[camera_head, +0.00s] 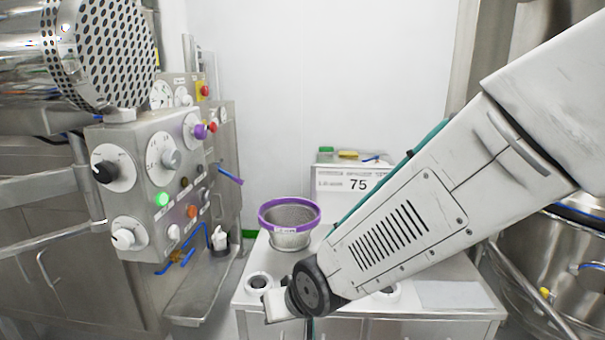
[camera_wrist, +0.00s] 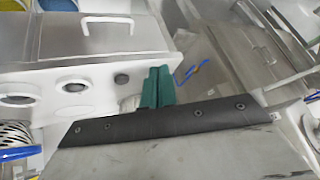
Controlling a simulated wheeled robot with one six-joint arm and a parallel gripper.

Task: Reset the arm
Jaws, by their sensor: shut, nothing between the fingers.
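My arm reaches in from the right in the head view, its lower end over the front of a white-topped cabinet. My gripper shows in the wrist view as two green fingers (camera_wrist: 157,87) side by side, shut with nothing between them. The fingers appear apart from any object, close to the cabinet's edge in the picture.
The cabinet (camera_head: 355,325) carries a purple-rimmed sieve (camera_head: 289,240) and round holes. A control panel (camera_head: 150,165) with knobs and a green light stands left. A box marked 75 (camera_head: 330,184) is behind. A steel vessel (camera_head: 570,255) stands right.

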